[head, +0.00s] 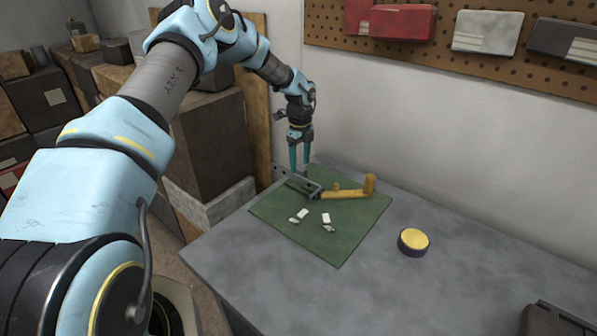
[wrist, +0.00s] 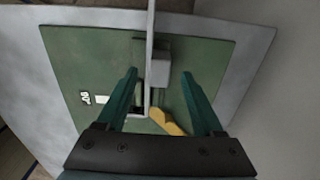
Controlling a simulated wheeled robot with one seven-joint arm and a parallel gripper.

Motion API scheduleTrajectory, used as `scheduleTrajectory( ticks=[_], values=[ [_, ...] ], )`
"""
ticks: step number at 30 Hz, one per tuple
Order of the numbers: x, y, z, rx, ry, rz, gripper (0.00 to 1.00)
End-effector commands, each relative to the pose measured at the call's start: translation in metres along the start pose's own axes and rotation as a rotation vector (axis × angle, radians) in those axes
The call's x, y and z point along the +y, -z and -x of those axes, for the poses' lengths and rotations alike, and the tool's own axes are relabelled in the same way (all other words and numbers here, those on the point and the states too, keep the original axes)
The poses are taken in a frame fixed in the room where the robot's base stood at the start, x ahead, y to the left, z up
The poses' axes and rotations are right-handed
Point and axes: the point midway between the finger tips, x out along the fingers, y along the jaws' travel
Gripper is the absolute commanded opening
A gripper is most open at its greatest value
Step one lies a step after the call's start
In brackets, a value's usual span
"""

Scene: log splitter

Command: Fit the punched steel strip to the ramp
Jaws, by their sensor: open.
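A grey metal piece with dark holes along it, seemingly the punched steel strip (head: 283,173), stands at the far left corner of the green mat (head: 340,241). In the wrist view the strip (wrist: 150,28) is a thin upright edge running down between my fingers, beside a grey block (wrist: 158,70). A yellow part (head: 345,194) with an upright post lies just right of it; it also shows in the wrist view (wrist: 166,122). I cannot tell which piece is the ramp. My gripper (head: 300,170) is open, pointing down over the grey metal, with its fingers either side of it.
Several small white and metal pieces (head: 326,219) lie on the mat's front half. A round yellow-topped, dark-sided object (head: 413,242) stands right of the mat. A dark box (head: 556,320) sits at the near right. Stacked boxes (head: 212,140) stand left of the grey table (head: 490,270).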

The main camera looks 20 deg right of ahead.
Motion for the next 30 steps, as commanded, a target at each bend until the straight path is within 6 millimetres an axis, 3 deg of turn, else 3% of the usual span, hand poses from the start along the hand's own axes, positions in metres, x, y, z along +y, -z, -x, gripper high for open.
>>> scheduleTrajectory(
  ticks=[4,11,30],
  values=[
    [0.000,-0.001,-0.012,-0.001,0.001,0.000,0.69],
    [0.000,-0.001,-0.015,-0.002,0.002,0.000,0.69],
    [0.000,-0.001,-0.014,-0.002,0.002,0.001,0.00]
  ],
)
